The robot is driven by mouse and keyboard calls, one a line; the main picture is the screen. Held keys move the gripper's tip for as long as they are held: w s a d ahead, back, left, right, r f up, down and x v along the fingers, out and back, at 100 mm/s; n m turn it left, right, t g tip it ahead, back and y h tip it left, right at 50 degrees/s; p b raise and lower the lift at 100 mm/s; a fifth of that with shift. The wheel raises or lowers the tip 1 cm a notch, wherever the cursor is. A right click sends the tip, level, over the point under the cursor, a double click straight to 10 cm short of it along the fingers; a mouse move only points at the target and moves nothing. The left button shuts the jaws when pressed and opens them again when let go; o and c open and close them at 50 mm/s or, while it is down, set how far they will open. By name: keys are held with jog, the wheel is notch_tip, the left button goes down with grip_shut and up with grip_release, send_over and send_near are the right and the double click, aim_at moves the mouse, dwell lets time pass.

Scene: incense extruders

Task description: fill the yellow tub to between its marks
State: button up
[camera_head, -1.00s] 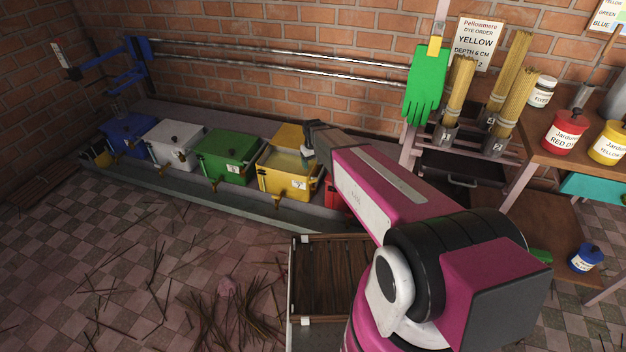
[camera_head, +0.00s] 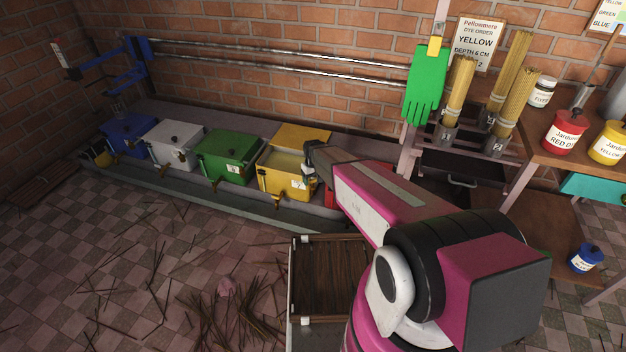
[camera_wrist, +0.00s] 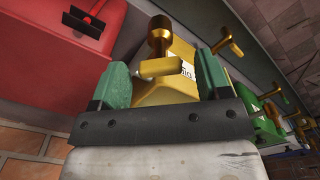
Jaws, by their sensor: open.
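The yellow tub (camera_head: 266,181) stands on the low ledge with its lid (camera_head: 303,134) raised. Pale liquid (camera_head: 290,162) shows inside; its level against any marks cannot be read. My gripper (camera_head: 308,171) is at the tub's right front corner. In the wrist view my gripper (camera_wrist: 158,85) is open, its two green fingers apart. A brass tap (camera_wrist: 160,68) on the yellow tub (camera_wrist: 178,88) shows between and beyond the fingers. I cannot tell whether they touch it. The order sign (camera_head: 478,43) reads yellow, depth 6 cm.
Closed green (camera_head: 228,155), white (camera_head: 174,145) and blue (camera_head: 127,136) tubs stand to the left. A red tub (camera_head: 330,197) is close on the right, partly behind my arm. A dark slatted tray (camera_head: 325,280) stands in front. Loose sticks litter the floor.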

jog(key=c, duration=0.9)
jog(key=shift+m, duration=1.6)
jog(key=o, duration=0.9)
jog(key=shift+r, duration=0.1)
